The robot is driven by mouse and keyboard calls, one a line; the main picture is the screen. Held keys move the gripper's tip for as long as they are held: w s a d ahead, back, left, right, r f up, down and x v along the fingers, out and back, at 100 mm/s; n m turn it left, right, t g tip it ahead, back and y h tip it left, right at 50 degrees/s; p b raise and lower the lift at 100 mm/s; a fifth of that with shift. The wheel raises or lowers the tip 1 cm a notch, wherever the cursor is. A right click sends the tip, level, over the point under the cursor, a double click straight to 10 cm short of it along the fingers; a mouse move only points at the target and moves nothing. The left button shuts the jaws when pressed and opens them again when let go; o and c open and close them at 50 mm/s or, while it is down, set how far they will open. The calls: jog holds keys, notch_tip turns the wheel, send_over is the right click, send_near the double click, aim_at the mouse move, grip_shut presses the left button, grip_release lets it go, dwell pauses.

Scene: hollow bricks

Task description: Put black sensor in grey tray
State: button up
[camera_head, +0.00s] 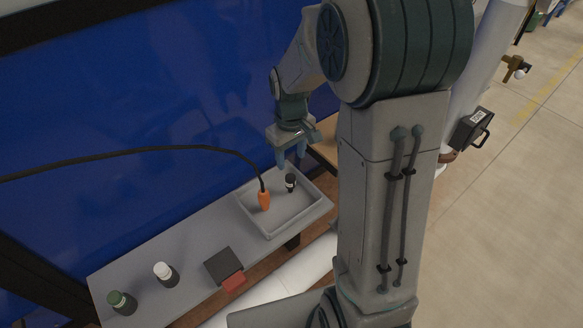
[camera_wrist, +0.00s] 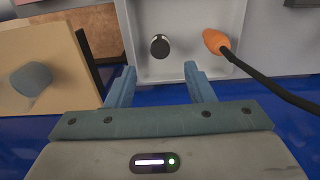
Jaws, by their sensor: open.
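A small black sensor (camera_head: 290,181) stands in the grey tray (camera_head: 272,234), near the tray's back right part. In the wrist view the black sensor (camera_wrist: 160,46) is seen from above, inside the tray (camera_wrist: 190,72), apart from the fingers. My gripper (camera_head: 292,160) is above the tray's back edge. In the wrist view my gripper (camera_wrist: 157,75) has its blue fingers apart, with nothing between them.
An orange plug (camera_head: 263,200) on a black cable lies in the tray. A blue wall is behind.

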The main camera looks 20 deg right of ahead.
jog(key=s+r+m+t, duration=0.1)
jog(key=s+r+m, duration=0.1)
jog(key=s+r, duration=0.3)
jog(key=s+r+m+t, duration=0.2)
jog(key=s+r, duration=0.3)
jog(key=s, duration=0.7)
jog(key=shift+s+a+r+m, duration=0.15)
jog(key=shift+s+a+m, duration=0.05)
jog(key=shift+a+m, duration=0.1)
jog(key=shift+d, duration=0.1)
jog(key=shift+c, duration=1.3)
